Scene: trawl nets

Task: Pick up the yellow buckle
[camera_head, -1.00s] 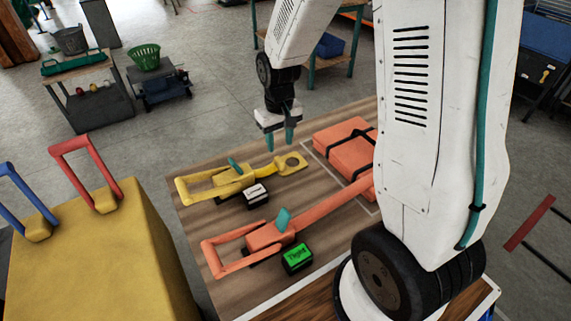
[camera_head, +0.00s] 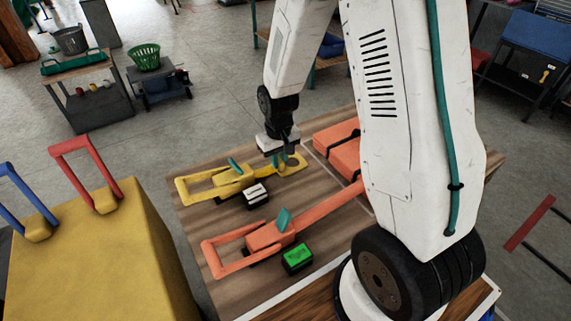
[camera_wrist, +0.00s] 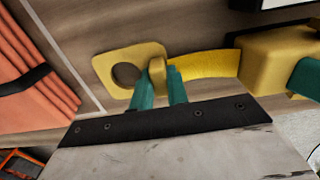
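The yellow buckle (camera_head: 228,178) lies on the wooden table, with a rectangular loop at its left, a teal lever on its body and a flat end with a round hole at its right. My gripper (camera_head: 279,160) is down at that right end. In the wrist view, the gripper's teal fingertips (camera_wrist: 161,88) press on both sides of a small upright yellow piece of the buckle (camera_wrist: 157,72), beside the holed plate. The buckle appears to rest on the table still.
An orange buckle (camera_head: 270,236) with a teal lever lies in front. A black block with a white top (camera_head: 256,194) and one with a green top (camera_head: 297,258) sit near the buckles. A strapped orange bundle (camera_head: 340,148) lies to the right.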

